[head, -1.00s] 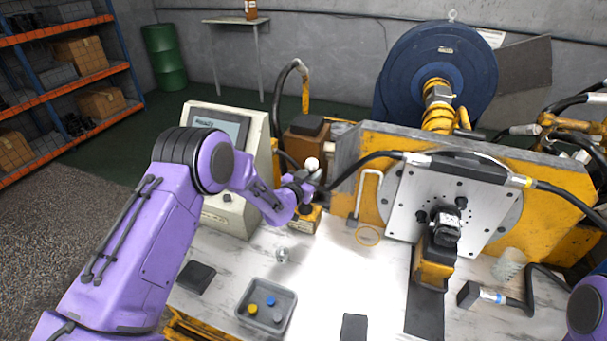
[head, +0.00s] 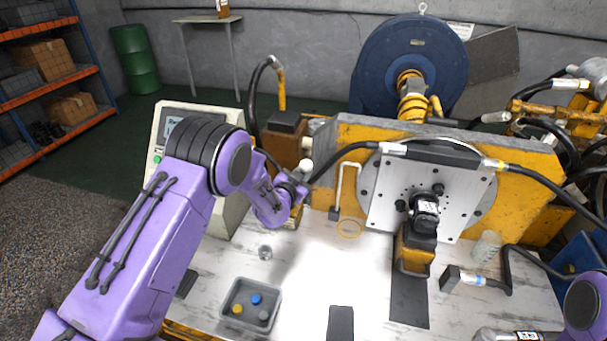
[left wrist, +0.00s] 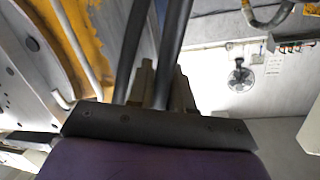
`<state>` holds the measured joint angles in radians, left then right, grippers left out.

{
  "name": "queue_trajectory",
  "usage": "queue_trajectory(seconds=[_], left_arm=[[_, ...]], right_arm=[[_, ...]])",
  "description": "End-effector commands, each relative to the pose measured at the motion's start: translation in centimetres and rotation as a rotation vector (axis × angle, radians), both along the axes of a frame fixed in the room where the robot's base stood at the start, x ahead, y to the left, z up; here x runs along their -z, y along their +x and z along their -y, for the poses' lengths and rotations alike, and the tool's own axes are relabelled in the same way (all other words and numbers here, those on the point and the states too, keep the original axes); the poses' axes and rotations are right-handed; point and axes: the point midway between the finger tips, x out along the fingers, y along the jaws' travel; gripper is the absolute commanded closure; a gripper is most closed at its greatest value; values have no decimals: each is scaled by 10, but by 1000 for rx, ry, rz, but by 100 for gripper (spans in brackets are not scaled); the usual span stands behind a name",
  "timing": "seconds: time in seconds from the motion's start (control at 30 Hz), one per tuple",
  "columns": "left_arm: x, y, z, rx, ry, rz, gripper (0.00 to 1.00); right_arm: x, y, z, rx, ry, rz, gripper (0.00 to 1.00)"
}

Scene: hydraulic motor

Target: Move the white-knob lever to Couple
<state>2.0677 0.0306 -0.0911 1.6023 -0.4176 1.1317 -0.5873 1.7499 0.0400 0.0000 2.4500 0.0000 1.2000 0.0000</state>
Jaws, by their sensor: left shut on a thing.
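The white knob (head: 306,165) of the lever shows just above my left gripper (head: 298,184) in the head view, in front of a brown box. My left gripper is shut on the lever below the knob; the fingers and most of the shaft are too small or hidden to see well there. In the left wrist view the fingers (left wrist: 163,85) stand close together, with two dark rods running up past them; I cannot tell which is the lever. No Couple marking is readable.
A yellow frame with a grey plate (head: 385,205) stands right of the lever, and a black hose (head: 340,158) passes close to my left gripper. A console (head: 228,205) stands behind my left arm. A grey tray (head: 233,290) of small parts sits on the table. The table middle is clear.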

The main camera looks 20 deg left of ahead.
Motion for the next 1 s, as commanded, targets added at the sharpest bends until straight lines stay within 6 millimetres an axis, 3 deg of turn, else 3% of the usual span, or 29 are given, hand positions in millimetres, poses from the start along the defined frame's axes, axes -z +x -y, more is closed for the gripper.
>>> queue_trajectory(seconds=[0.03, 0.07, 0.1, 0.13, 0.47, 0.57, 0.83, 1.0], left_arm=[[1, 0, 2, 4, 2, -4, 100], [1, 0, 2, 5, 2, -4, 77], [2, 0, 2, 5, 2, -4, 64], [1, 0, 2, 4, 2, -4, 59], [1, -4, 1, 3, 1, -2, 59], [0, -17, 2, 5, 2, -3, 59], [-9, -78, 1, 3, 3, -3, 59], [-13, -101, 1, 5, 2, -4, 59]], right_arm=[[0, 0, 0, 0, 0, 0, 42], [0, 0, 0, 0, 0, 0, 42], [0, 0, 0, 0, 0, 0, 42], [0, 0, 0, 0, 0, 0, 42], [1, 0, 0, 0, 0, 0, 42], [5, 0, 0, 0, 0, 0, 42], [20, 0, 0, 0, 0, 0, 42], [23, 0, 0, 0, 0, 0, 42]])
